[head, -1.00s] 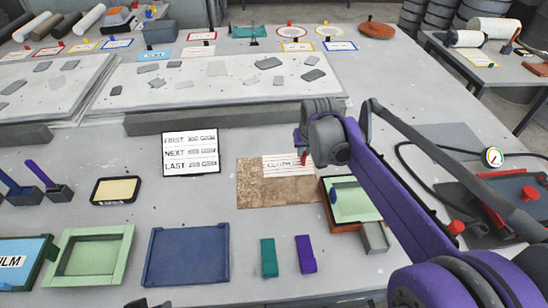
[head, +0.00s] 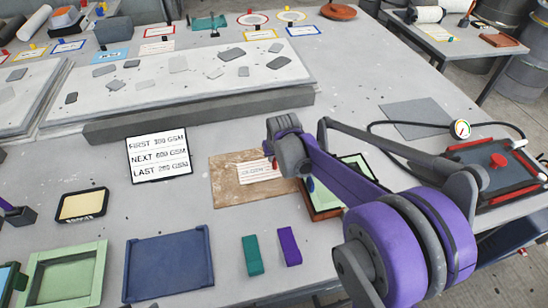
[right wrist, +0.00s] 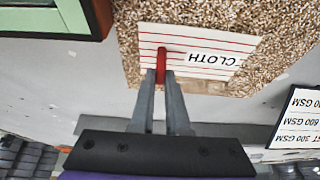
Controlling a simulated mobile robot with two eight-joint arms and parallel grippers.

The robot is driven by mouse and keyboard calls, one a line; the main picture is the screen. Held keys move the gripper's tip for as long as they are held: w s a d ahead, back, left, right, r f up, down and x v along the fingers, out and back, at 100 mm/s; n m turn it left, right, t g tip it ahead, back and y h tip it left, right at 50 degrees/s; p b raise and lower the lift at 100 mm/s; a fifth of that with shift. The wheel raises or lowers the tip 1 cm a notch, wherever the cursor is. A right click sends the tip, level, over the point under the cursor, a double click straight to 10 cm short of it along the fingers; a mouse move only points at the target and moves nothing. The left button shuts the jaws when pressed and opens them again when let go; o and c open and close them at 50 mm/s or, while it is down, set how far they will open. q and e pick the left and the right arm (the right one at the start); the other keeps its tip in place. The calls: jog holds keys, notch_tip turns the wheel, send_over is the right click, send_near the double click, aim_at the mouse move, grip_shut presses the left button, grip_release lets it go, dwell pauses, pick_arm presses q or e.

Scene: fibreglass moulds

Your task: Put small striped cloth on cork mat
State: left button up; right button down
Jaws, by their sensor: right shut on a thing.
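The small striped cloth (right wrist: 205,45) is white with red lines and the word CLOTH, and has a red tab standing on it. My right gripper (right wrist: 162,72) is shut on that red tab. In the head view the cloth (head: 255,172) is over the brown cork mat (head: 228,190), within its outline. The speckled mat (right wrist: 285,50) surrounds much of the cloth in the right wrist view. I cannot tell if the cloth rests on the mat or hangs just above. My right gripper (head: 274,164) hides part of it.
A green-lined tray (head: 352,172) stands close right of the mat, partly behind my right arm. A sign (head: 158,155) stands to its left. Teal (head: 252,255) and purple (head: 289,246) blocks and a blue tray (head: 168,262) lie nearer. Bare table lies between.

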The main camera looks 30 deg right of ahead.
jog(key=shift+f, duration=0.1)
jog(key=shift+f, duration=0.1)
jog(key=c, duration=0.9)
grip_release()
jog(key=p+v, duration=0.1)
jog(key=v, duration=1.1)
jog(key=s+a+f+n, duration=0.1)
jog(key=s+a+f, duration=0.2)
jog(key=s, duration=0.4)
jog(key=s+a+f+n, duration=0.1)
jog(key=s+a+f, duration=0.2)
jog(key=s, duration=0.4)
jog(key=s+a+f+n+y, duration=0.1)
jog(key=s+a+f, duration=0.2)
jog(key=s, duration=0.4)
jog(key=shift+a+t, duration=0.3)
jog(key=shift+a, duration=0.35)
